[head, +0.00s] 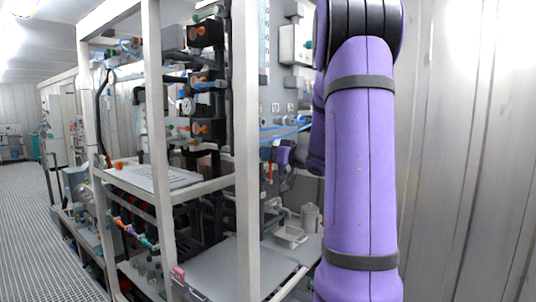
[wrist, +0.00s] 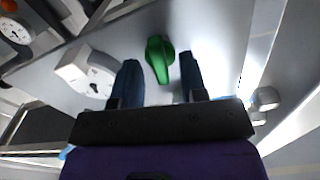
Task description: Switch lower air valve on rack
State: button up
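A green valve handle (wrist: 160,58) stands on a grey panel (wrist: 222,55) in the wrist view. It is elongated and slightly tilted. My gripper (wrist: 159,62) is open, with one dark blue finger on each side of the handle and a visible gap on both sides. The fingers do not appear to touch it. I cannot tell from the view whether this is the lower or the upper valve. In the head view my purple arm fills the right middle, and the valve at my gripper cannot be made out.
A white box with a round face (wrist: 88,75) sits left of the handle, close to the left finger. Grey round fittings (wrist: 264,98) are at the right. In the head view, a white rack frame (head: 246,150) with pipes and gauges stands left of my arm; a grated floor (head: 65,235) lies farther left.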

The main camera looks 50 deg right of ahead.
jog(key=shift+w, duration=0.25)
jog(key=c, duration=0.6)
jog(key=shift+o, duration=0.2)
jog(key=shift+m, duration=0.3)
jog(key=shift+d+f+m, duration=0.1)
jog(key=shift+m, duration=3.7)
jog(key=shift+d+f+m, duration=0.1)
jog(key=shift+m, duration=3.7)
jog(key=shift+a, duration=0.1)
